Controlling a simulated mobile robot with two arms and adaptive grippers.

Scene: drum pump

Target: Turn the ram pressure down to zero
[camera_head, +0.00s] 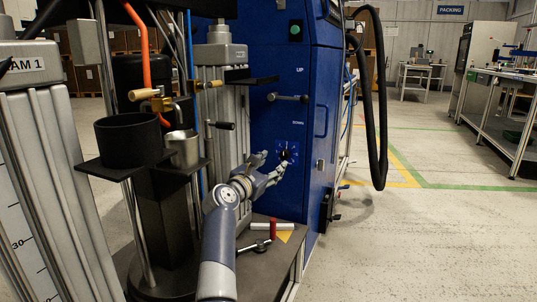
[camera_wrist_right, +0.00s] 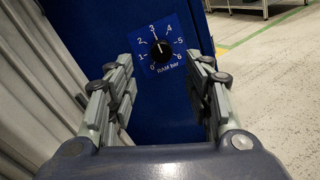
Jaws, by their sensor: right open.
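The ram pressure knob (camera_wrist_right: 162,53) is a round black knob on a blue dial plate (camera_wrist_right: 181,32) marked 0 to 6 and "RAM bar". Its white pointer mark stands near 3. In the head view the knob (camera_head: 287,153) sits on the front of the blue cabinet (camera_head: 262,60). My right gripper (camera_head: 276,163) is open in front of the dial. In the right wrist view its two fingers (camera_wrist_right: 164,75) stand left and right of the knob, with nothing between them. Whether the fingertips touch the plate is unclear. My left gripper is not in view.
A lever handle (camera_head: 288,98) between "UP" and "DOWN" is above the dial. A ribbed grey column (camera_head: 232,110) and a black cup (camera_head: 128,140) stand left of it. A red and white item (camera_head: 273,228) lies on the low table. Open floor lies to the right.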

